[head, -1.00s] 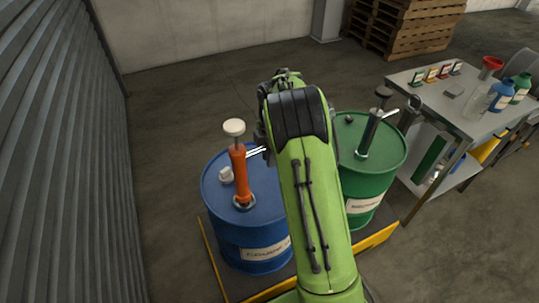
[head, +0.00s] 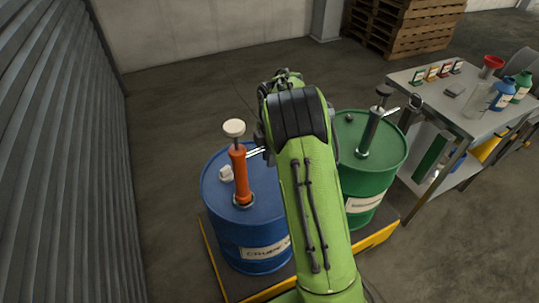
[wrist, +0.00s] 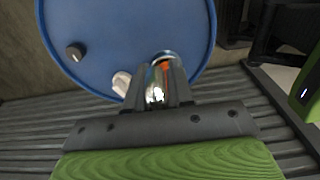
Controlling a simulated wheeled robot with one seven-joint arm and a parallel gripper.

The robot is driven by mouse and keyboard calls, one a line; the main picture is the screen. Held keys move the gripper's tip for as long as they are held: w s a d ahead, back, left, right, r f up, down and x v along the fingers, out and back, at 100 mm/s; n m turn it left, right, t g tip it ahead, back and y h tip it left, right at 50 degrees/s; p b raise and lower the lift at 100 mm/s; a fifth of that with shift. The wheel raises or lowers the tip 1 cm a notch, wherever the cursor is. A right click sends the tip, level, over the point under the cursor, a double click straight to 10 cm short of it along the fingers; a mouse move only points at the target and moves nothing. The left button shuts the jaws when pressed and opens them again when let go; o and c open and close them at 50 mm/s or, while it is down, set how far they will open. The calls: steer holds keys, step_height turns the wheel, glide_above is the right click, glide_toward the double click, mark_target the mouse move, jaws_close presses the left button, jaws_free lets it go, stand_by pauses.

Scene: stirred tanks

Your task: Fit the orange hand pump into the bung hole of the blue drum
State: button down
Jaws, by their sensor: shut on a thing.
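The orange hand pump (head: 240,175), with a cream knob on top, stands nearly upright over the top of the blue drum (head: 256,230). Its grey lower collar meets the drum top near the front, and no tube shows below it. I cannot tell if the collar is fully seated. A silver spout (head: 257,151) reaches right from the pump toward my arm, which hides my gripper in the head view. In the wrist view my gripper (wrist: 165,88) is shut on a shiny part of the pump, with orange and a metal ring just beyond the fingers.
A white cap (head: 226,173) lies on the blue drum; a dark cap (wrist: 76,51) shows in the wrist view. A green drum (head: 370,150) with a dark pump stands right. A yellow-edged pallet (head: 378,238) is underneath. A bench (head: 440,105) stands further right, a corrugated wall left.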

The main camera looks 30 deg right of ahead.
steer(key=shift+f+b, duration=0.9)
steer(key=shift+f, duration=0.3)
steer(key=c, duration=0.9)
jaws_free()
steer(key=r+p, duration=0.2)
steer(key=r, duration=0.3)
steer(key=r+p, duration=0.2)
steer(key=r, duration=0.3)
steer(key=d+r+p, duration=0.1)
steer(key=r+p, duration=0.1)
steer(key=r, duration=0.3)
steer(key=shift+r, duration=0.4)
